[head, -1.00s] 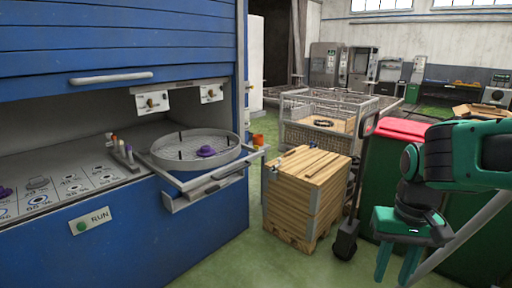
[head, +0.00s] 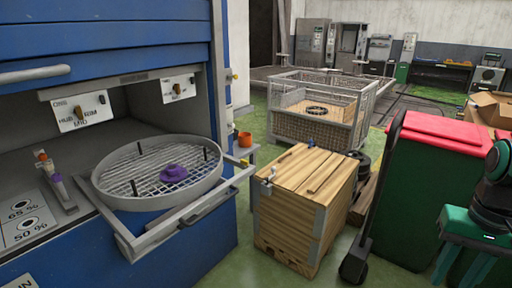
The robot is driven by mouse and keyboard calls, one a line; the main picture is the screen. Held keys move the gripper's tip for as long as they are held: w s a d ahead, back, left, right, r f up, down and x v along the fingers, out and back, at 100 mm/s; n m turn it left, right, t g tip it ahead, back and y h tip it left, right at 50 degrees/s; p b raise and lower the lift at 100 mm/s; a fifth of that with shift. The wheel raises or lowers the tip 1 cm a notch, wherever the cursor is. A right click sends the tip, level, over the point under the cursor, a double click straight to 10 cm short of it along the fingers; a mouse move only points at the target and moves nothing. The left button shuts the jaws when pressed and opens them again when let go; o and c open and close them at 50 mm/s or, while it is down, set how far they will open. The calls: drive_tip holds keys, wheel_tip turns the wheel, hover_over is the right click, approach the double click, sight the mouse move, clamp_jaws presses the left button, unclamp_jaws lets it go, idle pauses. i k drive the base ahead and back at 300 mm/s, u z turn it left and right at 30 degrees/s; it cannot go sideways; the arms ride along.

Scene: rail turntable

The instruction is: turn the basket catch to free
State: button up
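The round wire basket (head: 112,199) sits on a pulled-out rail frame (head: 140,247) at the front of the blue cabinet. A purple piece (head: 173,173) and several dark upright pins stand in it. A small yellow-tipped part (head: 244,163) is at the frame's right end; I cannot tell whether it is the basket catch or how it is set. My gripper (head: 460,265) is at the lower right, far from the basket, in front of the green bin. Its green fingers are apart with nothing seen between them; their tips are cut off by the picture edge.
Two white dial panels (head: 83,111) (head: 179,88) hang above the basket. A wooden crate (head: 305,205) stands right of the cabinet, near the rail. Behind it is a wire cage (head: 320,110). A green bin with a red lid (head: 437,131) stands at right. Green floor shows between cabinet and crate.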

sight(244, 162)
drive_tip(key=u, duration=0.35)
drive_tip(key=i, duration=1.25)
drive_tip(key=u, duration=0.6)
